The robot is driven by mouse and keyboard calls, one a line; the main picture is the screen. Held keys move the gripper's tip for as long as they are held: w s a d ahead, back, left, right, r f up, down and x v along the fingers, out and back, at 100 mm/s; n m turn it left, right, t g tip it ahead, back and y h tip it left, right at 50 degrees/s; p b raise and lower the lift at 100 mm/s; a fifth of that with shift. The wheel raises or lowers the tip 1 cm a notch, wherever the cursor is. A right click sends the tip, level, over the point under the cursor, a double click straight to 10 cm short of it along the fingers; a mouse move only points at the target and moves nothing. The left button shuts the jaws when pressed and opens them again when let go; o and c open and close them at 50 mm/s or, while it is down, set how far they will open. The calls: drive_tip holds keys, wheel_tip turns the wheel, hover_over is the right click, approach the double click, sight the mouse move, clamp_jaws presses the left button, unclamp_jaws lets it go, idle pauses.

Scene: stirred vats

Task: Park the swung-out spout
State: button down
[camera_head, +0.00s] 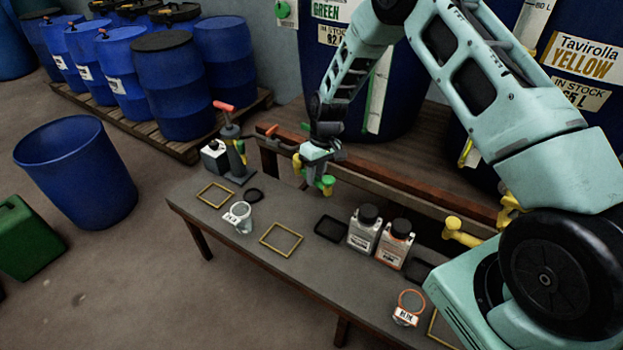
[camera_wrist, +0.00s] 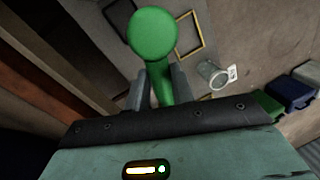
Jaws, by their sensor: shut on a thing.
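The green spout (camera_head: 326,183) has a rounded knob-like end and sits over the back part of the grey bench (camera_head: 190,203), in front of the blue vat marked GREEN (camera_head: 345,75). My gripper (camera_head: 318,167) is at it. In the wrist view the round green end (camera_wrist: 153,35) stands ahead of my gripper (camera_wrist: 159,90), and its narrower green stem lies between the two fingers, which are closed on it. A small yellow part (camera_head: 297,164) shows just left of my gripper. The spout's joint to the vat is hidden behind my arm.
On the bench stand a red-handled pump (camera_head: 236,150), a clear cup (camera_head: 239,217), two capped bottles (camera_head: 364,228) and empty yellow frames (camera_head: 281,239). A yellow spout (camera_head: 461,232) juts out at right. Blue drums (camera_head: 165,85) stand at back left.

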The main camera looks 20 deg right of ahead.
drive_tip(key=shift+w+d+n, duration=0.25)
drive_tip(key=shift+d+n, duration=0.2)
drive_tip(key=shift+n, duration=0.45)
drive_tip(key=c, duration=1.2)
unclamp_jaws()
drive_tip(key=shift+r, duration=0.1)
drive_tip(key=d+r, duration=0.1)
drive_tip(key=r, duration=0.7)
drive_tip(key=w+d+r+b, duration=0.1)
drive_tip(key=d+r, duration=0.1)
drive_tip(key=r, duration=0.7)
drive_tip(key=shift+w, duration=0.25)
